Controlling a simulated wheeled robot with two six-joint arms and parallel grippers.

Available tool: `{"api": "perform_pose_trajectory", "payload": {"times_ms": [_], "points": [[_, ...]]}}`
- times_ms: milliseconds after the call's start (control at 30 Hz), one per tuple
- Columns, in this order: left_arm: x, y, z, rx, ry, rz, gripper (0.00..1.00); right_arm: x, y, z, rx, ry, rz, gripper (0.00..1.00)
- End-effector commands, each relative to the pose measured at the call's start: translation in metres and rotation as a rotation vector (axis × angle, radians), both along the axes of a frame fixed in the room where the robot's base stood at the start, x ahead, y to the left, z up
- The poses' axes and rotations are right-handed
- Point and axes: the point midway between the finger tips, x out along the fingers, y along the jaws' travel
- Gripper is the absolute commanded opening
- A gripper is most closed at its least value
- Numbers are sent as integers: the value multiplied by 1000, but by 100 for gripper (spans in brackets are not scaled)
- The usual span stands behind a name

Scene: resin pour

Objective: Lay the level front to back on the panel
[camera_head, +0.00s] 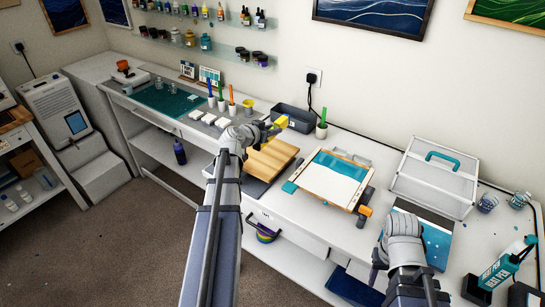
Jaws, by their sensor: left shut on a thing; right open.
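The panel (338,177) lies on the white bench right of centre. It has a wooden edge, a white face and a teal band along its back. A teal block (290,187) and an orange block (365,211) sit at its front corners. My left gripper (271,129) is above the bench, left of the panel. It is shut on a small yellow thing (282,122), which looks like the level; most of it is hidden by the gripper. My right gripper (377,264) is open near the bench's front edge, right of the panel, and partly hidden by its wrist.
A wooden board (271,159) lies left of the panel. A dark grey bin (295,118) and a white cup with sticks (321,130) stand behind. A clear case with a teal handle (435,178) stands right.

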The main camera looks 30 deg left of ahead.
Motion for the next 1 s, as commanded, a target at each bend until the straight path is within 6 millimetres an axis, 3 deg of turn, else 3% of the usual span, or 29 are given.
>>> {"api": "perform_pose_trajectory", "payload": {"times_ms": [433, 733, 1000], "points": [[0, -1, -60, 0, 0, -2, 0, 0, 0, -60, 0, 0, 0, 50], [0, -1, -65, 0, 0, -2, 0, 0, 0, -65, 0, 0, 0, 50], [0, -1, -96, 0, 0, -2, 0, 0, 0, -96, 0, 0, 0, 50]]}}
